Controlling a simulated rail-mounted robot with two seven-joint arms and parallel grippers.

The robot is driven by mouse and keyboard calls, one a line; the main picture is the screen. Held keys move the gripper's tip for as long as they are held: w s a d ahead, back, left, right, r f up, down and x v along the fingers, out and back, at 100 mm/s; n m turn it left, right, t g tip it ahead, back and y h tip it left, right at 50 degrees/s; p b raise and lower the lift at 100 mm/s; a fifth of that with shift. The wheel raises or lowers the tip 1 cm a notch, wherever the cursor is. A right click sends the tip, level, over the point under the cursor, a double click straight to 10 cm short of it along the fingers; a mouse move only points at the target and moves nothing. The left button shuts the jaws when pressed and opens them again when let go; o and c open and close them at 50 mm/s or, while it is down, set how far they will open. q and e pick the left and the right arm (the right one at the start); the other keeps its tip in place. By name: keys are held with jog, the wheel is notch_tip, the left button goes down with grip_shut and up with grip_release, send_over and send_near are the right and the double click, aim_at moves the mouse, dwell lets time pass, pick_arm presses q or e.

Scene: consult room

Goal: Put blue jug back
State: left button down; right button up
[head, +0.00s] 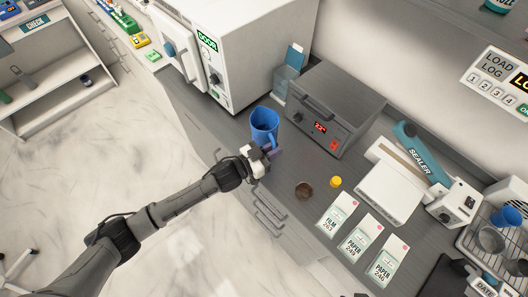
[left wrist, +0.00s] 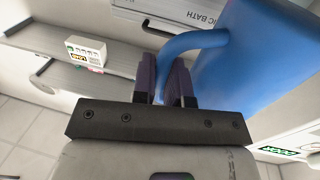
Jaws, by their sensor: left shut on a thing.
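The blue jug (head: 264,124) stands out over the grey counter in the head view, between the white door-fronted machine and the grey bath unit. My left gripper (head: 268,153) is at the near side of the jug, shut on its handle. In the left wrist view the blue jug (left wrist: 255,60) fills the upper right, and its handle (left wrist: 180,48) runs down between the purple finger pads of my left gripper (left wrist: 166,88). I cannot tell whether the jug's base touches the counter. My right gripper is not in view.
A grey bath unit (head: 324,108) with a red display stands right of the jug. A white machine (head: 240,45) stands behind it. A clear container (head: 285,82) sits between them. A brown bowl (head: 304,190), yellow cap (head: 336,182), paper pouches (head: 357,243) and sealer (head: 422,155) lie further right.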

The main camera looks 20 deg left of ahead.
pick_arm(q)
jog(key=shift+w+a+f+b, duration=0.1)
jog(key=shift+w+a+f, duration=0.15)
jog(key=shift+a+f, duration=0.55)
jog(key=shift+w+a+f+b, duration=0.1)
jog(key=shift+w+a+f, duration=0.15)
jog(key=shift+f, duration=0.95)
jog(key=shift+w+a+f+b, duration=0.1)
jog(key=shift+w+a+f, duration=0.15)
jog(key=shift+a+f, duration=0.55)
jog(key=shift+d+f, duration=0.25)
jog(key=shift+f, duration=0.15)
jog(key=c, duration=1.1)
grip_release()
jog(key=shift+c, duration=0.2)
jog(key=shift+s+a, duration=0.15)
jog(key=v, duration=1.1)
jog(key=shift+s+a, duration=0.2)
jog(key=shift+s, duration=0.05)
